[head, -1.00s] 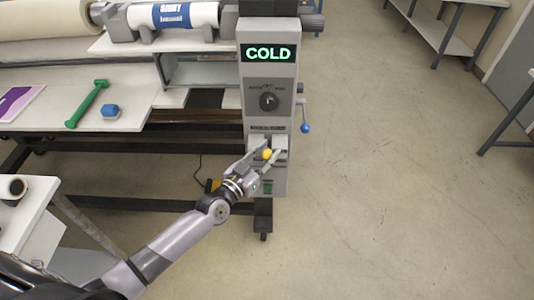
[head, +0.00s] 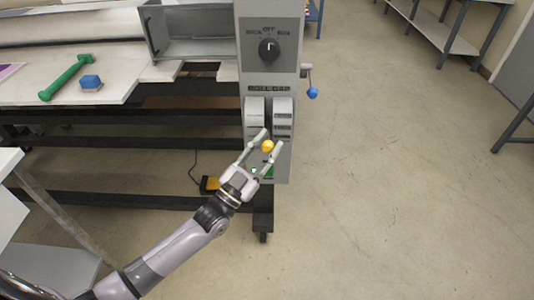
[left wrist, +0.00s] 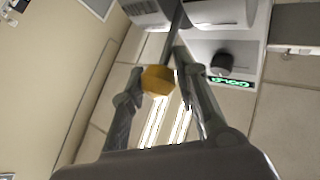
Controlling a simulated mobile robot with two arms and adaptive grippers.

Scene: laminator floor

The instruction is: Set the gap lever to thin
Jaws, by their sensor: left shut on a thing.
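In the left wrist view the knob (left wrist: 158,80) is between the two fingers, at the end of a dark rod. My left gripper (head: 266,141) comes from below left and is shut on the knob, one finger on each side. The small labels beside the slot are too blurred to read. My right gripper is not in view.
A black dial (head: 269,49) is above the slot and a blue-knobbed crank (head: 312,92) sticks out right of the column. The floor at right is clear.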

